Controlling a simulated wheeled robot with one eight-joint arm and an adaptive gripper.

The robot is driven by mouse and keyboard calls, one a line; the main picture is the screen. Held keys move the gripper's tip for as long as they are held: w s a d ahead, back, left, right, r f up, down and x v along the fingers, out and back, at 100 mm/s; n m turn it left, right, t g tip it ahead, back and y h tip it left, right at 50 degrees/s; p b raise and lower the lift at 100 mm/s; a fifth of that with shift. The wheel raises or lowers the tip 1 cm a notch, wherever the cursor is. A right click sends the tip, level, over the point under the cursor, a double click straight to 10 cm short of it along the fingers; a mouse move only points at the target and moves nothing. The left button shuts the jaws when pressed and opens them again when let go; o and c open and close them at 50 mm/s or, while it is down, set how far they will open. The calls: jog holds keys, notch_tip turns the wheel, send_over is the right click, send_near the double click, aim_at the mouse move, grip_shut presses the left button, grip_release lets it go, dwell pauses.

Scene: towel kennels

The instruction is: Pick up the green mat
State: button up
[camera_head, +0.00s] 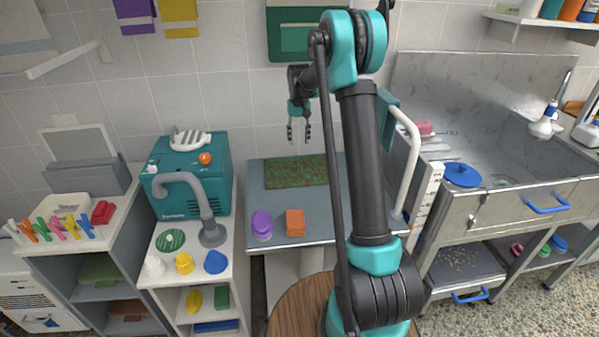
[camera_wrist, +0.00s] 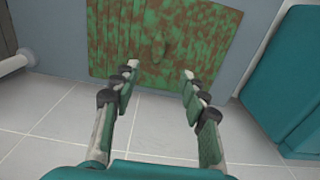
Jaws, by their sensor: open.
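The green mat (camera_head: 290,174), mottled green and brown, lies flat at the back of the grey table (camera_head: 279,205). In the wrist view the mat (camera_wrist: 165,38) fills the top middle, beyond my fingertips. My gripper (camera_head: 299,130) hangs above and behind the mat, near the tiled wall, with its fingers pointing down. Its jaws are apart and empty, and the wrist view shows both fingers (camera_wrist: 160,70) spread with nothing between them. The mat's right end is partly hidden behind my arm in the head view.
A purple round container (camera_head: 262,224) and an orange block (camera_head: 295,222) stand at the table's front. A white curved rail (camera_head: 411,150) rises at the table's right. A teal machine (camera_head: 192,178) stands left, a steel sink (camera_head: 500,140) right.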

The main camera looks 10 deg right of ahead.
aim_at(300, 164)
notch_tip(300, 164, down, 13)
jog(key=shift+w+d+r, duration=0.1)
jog(key=shift+d, duration=0.05)
dwell(0.4)
jog(key=shift+c, duration=0.3)
grip_shut()
